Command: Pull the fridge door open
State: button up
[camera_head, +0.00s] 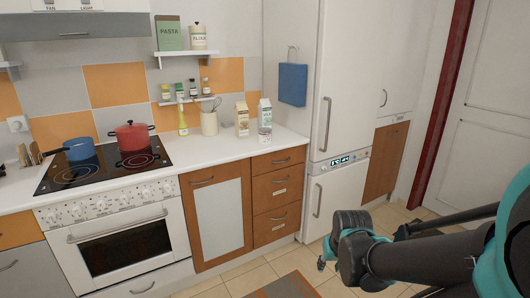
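The white fridge (346,75) stands right of the counter, in the middle right of the view. Its tall upper door has a long vertical metal handle (326,123) near the left edge. A small lit display panel (340,161) sits between the upper door and a lower door (338,195), which has its own vertical handle (317,200). Both doors are shut. My dark and teal arm reaches in from the lower right, in front of the floor near the fridge. No part of it touches the handles. I cannot make out my gripper's fingers.
Left of the fridge are wooden drawers (279,191) and a white counter with two cartons. Further left are an oven (124,240) and a hob with a red pot (133,135) and a blue pot (80,148). A rug (287,287) lies on the tiled floor.

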aim_at(353, 35)
jog(key=i+u, duration=0.15)
jog(key=i, duration=0.4)
jog(key=i+l+u, duration=0.1)
jog(key=i, duration=0.45)
jog(key=i+l+u, duration=0.15)
jog(key=i, duration=0.4)
jog(key=i+l+u, duration=0.15)
jog(key=i+l, duration=0.15)
jog(key=i, duration=0.25)
jog(key=z, duration=1.4)
